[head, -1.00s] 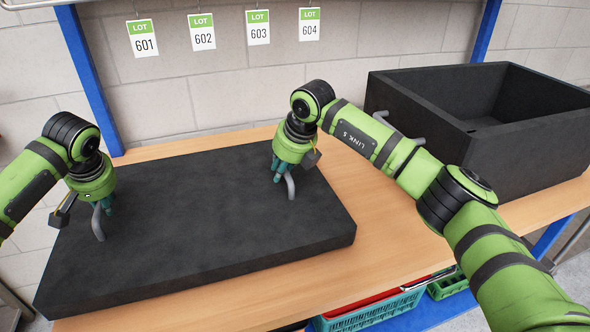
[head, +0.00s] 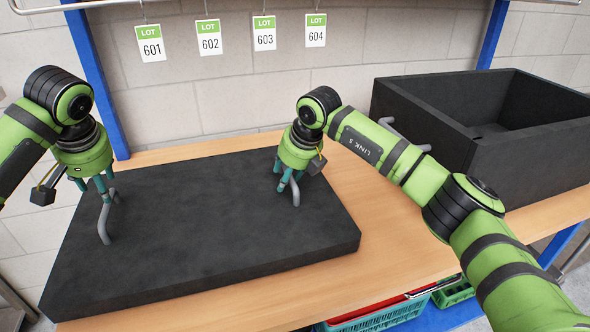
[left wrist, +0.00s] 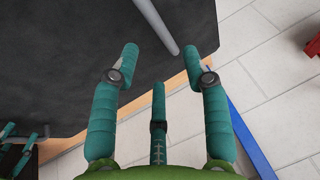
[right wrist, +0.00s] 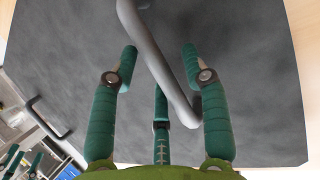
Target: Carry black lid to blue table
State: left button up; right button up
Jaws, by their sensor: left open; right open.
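The black lid (head: 200,220), a thick dark slab, lies flat on the wooden bench. It has two grey handles, a left one (head: 104,222) and a right one (head: 296,196). My left gripper (head: 96,187) is open just above the left handle; in the left wrist view the handle (left wrist: 155,25) runs between and beyond its fingertips. My right gripper (head: 288,186) is open at the right handle; in the right wrist view that handle (right wrist: 160,65) passes between its spread fingers. No blue-topped table is visible.
The bench top (head: 400,270) is wood, with blue posts (head: 97,85). A black open box (head: 490,120) with grey handles stands at the right end, beyond my right arm. Red and teal crates (head: 370,318) sit below. Lot tags hang along the wall behind.

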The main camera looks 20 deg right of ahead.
pick_arm(q)
jog(key=v, duration=0.2)
jog(key=shift+s+r, duration=0.15)
jog(key=shift+r, duration=0.15)
pick_arm(e)
jog(key=v, duration=1.2)
pick_arm(q)
jog(key=shift+r, duration=0.1)
